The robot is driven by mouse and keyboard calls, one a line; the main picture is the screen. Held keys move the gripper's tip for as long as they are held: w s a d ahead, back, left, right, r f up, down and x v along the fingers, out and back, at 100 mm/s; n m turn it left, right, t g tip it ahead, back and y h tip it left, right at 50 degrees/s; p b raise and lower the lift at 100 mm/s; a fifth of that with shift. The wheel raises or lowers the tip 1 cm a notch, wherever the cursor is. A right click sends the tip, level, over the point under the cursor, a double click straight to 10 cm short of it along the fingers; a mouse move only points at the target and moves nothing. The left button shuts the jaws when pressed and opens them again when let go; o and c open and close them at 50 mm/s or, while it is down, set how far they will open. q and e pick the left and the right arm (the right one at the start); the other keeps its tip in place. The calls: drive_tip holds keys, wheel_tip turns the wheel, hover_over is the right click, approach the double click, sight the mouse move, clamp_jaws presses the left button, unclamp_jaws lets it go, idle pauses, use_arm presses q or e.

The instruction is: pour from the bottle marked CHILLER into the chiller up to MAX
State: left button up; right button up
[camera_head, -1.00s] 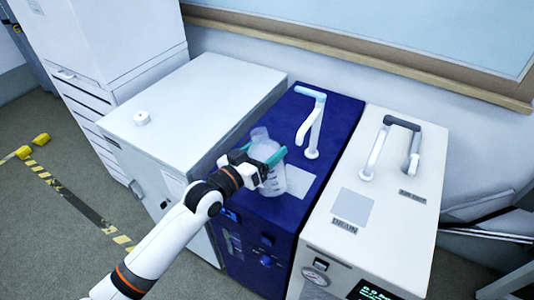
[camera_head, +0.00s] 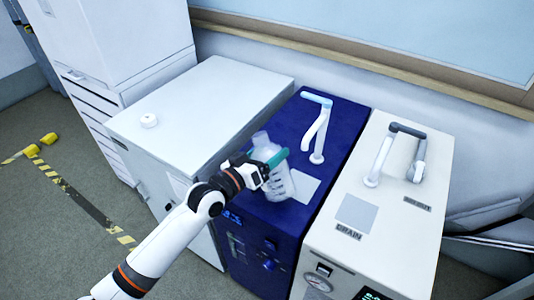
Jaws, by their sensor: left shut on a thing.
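My left gripper (camera_head: 270,160) is shut on a translucent whitish bottle (camera_head: 279,186) with dark marks on its side. The bottle leans slightly, its top toward the upper left. The gripper hides part of its middle, and I cannot read a name on it. It is over the top of a dark blue unit (camera_head: 340,112); I cannot tell whether its base touches. The blue unit has a pale bent pipe on top and a lit front display. No MAX mark or liquid level is readable. My right gripper is not in view.
A white cap (camera_head: 148,120) sits on the white cabinet (camera_head: 215,85) left of the blue unit. A cream unit (camera_head: 410,210) marked DRAIN, with a grey-and-white pipe handle (camera_head: 402,130), stands close on the right. A wall is behind them. Open floor lies at the left.

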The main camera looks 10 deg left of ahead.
use_arm(q)
drive_tip(key=shift+r, duration=0.15)
drive_tip(key=shift+n, duration=0.5)
drive_tip(key=shift+p, duration=0.3)
drive_tip(key=shift+d+f+n, duration=0.15)
drive_tip(key=shift+f+n, duration=0.1)
drive_tip(key=shift+n, duration=0.35)
drive_tip(key=shift+f, duration=0.15)
drive_tip(key=shift+s+f+n, duration=0.1)
drive_tip(key=shift+f+n, duration=0.05)
drive_tip(key=shift+n, duration=0.35)
drive_tip(key=shift+d+f+n, duration=0.15)
drive_tip(key=shift+f+n, duration=0.15)
drive_tip(key=shift+n, duration=0.3)
